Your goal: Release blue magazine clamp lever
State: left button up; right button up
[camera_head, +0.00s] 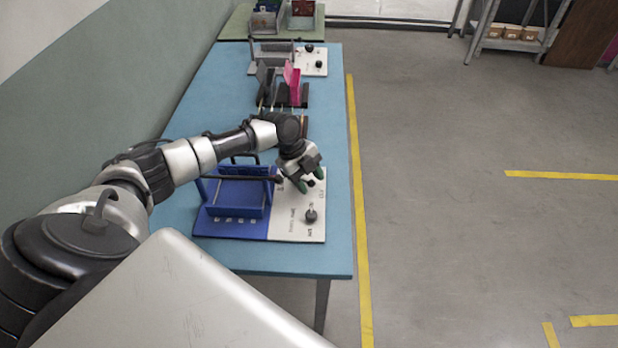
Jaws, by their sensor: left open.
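The blue magazine (232,227) sits near the front of the blue table, with a blue frame and a black bar across it. A white panel (284,228) joins its right side and carries a black-knobbed lever (311,214) near its front. My left gripper (311,186) is open at the far end of the white panel, with its dark green fingertips close around or beside a second small dark knob. I cannot tell whether they touch it. My right gripper is not in view.
Behind it on the blue table (190,105) stand a pink and black holder (291,85) and a grey magazine (268,55) with a similar white panel. A green table (236,27) with bins is beyond. The floor to the right is open, marked with yellow lines.

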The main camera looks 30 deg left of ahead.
pick_arm(q)
grip_shut()
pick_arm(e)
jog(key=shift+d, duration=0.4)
